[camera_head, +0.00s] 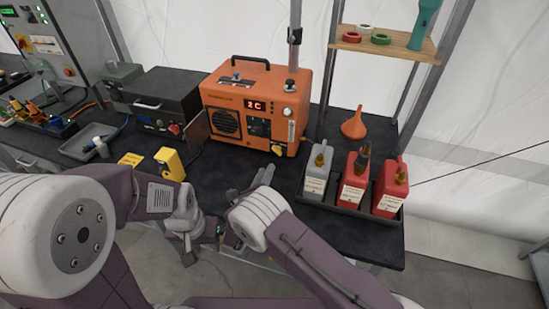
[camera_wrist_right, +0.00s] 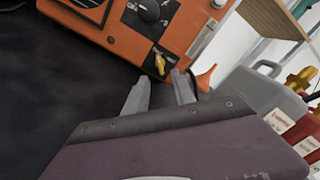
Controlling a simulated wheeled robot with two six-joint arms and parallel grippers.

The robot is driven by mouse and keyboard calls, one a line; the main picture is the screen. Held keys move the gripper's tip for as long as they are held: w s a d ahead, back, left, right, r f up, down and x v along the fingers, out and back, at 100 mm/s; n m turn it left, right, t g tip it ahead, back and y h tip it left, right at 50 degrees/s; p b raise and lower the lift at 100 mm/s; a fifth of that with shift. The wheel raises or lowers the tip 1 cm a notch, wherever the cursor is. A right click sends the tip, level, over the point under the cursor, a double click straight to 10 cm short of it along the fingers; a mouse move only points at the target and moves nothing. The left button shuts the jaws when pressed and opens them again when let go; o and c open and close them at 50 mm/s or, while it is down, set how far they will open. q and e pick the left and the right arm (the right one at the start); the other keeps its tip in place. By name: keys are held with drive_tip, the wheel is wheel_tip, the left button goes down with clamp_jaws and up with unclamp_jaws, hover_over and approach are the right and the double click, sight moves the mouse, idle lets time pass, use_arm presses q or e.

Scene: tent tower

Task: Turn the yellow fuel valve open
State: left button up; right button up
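The orange heater unit (camera_head: 256,103) stands on the dark table, with a red lit display and control panel facing me. Its small yellow fuel valve (camera_head: 277,150) is low on the front right; in the right wrist view the yellow valve (camera_wrist_right: 159,64) shows just beyond the fingertips. My right gripper (camera_head: 265,174) is in front of the valve; in the right wrist view its two fingers (camera_wrist_right: 163,82) are apart with nothing between them, and appear short of the valve. My left gripper (camera_head: 188,254) points down near the table's front edge; its fingers are too small to judge.
A black tray (camera_head: 345,209) with one grey and two red cans stands right of my right gripper. An orange funnel (camera_head: 354,124) stands behind it. The table before the heater is clear.

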sight(275, 151)
drive_tip(key=x, duration=0.9)
drive_tip(key=shift+w, duration=0.1)
drive_tip(key=shift+c, duration=0.3)
clamp_jaws()
